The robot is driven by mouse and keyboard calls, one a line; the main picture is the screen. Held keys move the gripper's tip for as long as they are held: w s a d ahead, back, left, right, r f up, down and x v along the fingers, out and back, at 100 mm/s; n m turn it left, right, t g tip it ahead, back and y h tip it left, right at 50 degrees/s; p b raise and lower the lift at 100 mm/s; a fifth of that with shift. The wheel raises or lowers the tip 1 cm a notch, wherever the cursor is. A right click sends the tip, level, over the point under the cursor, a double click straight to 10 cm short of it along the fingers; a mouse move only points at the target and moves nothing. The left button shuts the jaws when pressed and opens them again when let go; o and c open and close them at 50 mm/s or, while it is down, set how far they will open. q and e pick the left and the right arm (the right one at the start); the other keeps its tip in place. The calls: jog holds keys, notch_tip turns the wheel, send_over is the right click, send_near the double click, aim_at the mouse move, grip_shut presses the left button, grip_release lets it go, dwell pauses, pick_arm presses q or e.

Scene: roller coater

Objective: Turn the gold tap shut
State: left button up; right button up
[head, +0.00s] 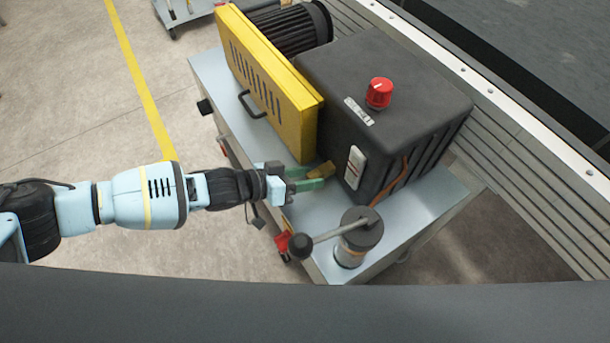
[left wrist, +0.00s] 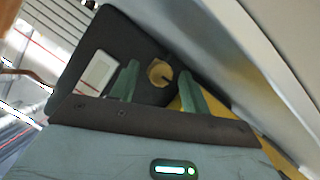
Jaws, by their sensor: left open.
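The gold tap (head: 323,170) sits low at the near face of the black housing, just above the metal bench top. My left gripper (head: 306,179) reaches in from the left with its green fingers at the tap. In the left wrist view the tap (left wrist: 160,73) is a gold, roundish piece with a dark mark. It shows between the two spread green fingers of my left gripper (left wrist: 159,77). The fingers are open, with a visible gap on both sides of the tap. I cannot tell how deep the tap lies between them. My right gripper is not in view.
The black housing (head: 410,88) carries a red knob (head: 379,93) and a white switch plate (head: 355,166). A yellow guard (head: 262,80) stands left of it. A grey lever with a black ball (head: 301,246) sticks out near the bench's front, close below my left gripper.

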pick_arm(q)
jog(key=c, duration=1)
jog(key=shift+s+r+m+t+y+p, duration=0.15)
jog(key=shift+m+t+y+p, duration=0.25)
jog(key=shift+m+p, duration=0.55)
jog(key=shift+d+m+t+y+p, duration=0.1)
jog(key=shift+m+t+y+p, duration=0.35)
jog(key=shift+m+p, duration=0.4)
jog(key=shift+m+t+p, duration=0.4)
jog(key=shift+m+t, duration=0.05)
jog(key=shift+m, duration=0.05)
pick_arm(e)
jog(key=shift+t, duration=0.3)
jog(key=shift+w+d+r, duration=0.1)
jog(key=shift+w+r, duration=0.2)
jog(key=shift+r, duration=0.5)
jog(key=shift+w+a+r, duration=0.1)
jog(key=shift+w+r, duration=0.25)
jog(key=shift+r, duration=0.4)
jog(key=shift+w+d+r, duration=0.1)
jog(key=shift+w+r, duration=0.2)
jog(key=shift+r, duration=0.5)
pick_arm(q)
jog(key=o, duration=1)
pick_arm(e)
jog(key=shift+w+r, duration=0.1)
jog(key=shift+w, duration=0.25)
pick_arm(q)
jog(key=shift+s, duration=0.1)
